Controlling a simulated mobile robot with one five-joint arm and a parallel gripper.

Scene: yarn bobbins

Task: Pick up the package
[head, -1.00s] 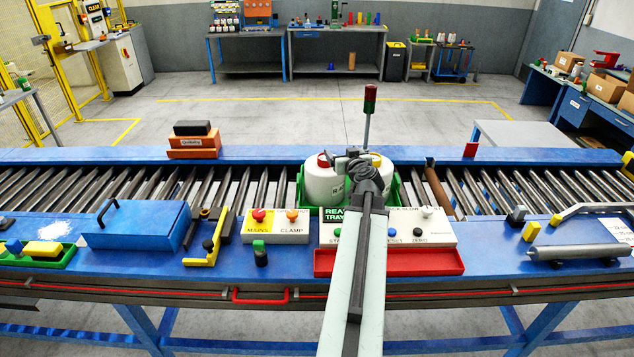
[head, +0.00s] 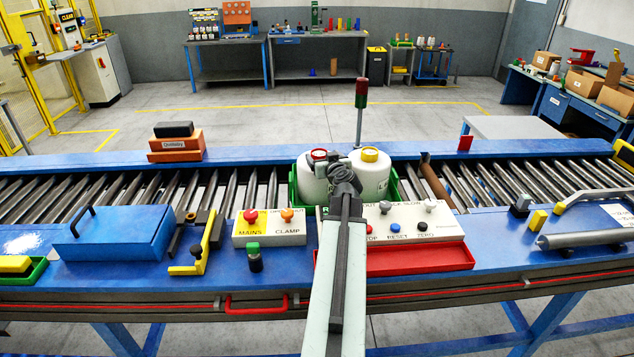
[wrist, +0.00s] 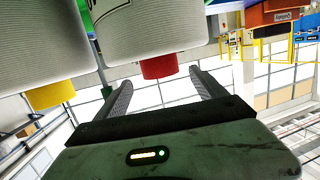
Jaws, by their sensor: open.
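Two white yarn packages stand side by side in a green tray (head: 397,186) on the roller conveyor in the head view. The left package (head: 311,187) has a red top (head: 319,154) and the right package (head: 374,183) has a yellow top (head: 370,154). My gripper (head: 341,172) is at their near side, partly covering the gap between them. In the wrist view, which looks upside down, my gripper (wrist: 160,79) is open and empty. The red top (wrist: 158,66) shows between and beyond the fingers; the yellow top (wrist: 50,94) is to the left.
A control panel (head: 441,228) and a red tray (head: 425,259) lie in front of the packages. A signal lamp post (head: 360,125) rises just behind. A blue box (head: 120,234), a yellow bracket (head: 205,252) and a button box (head: 270,232) are on the left.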

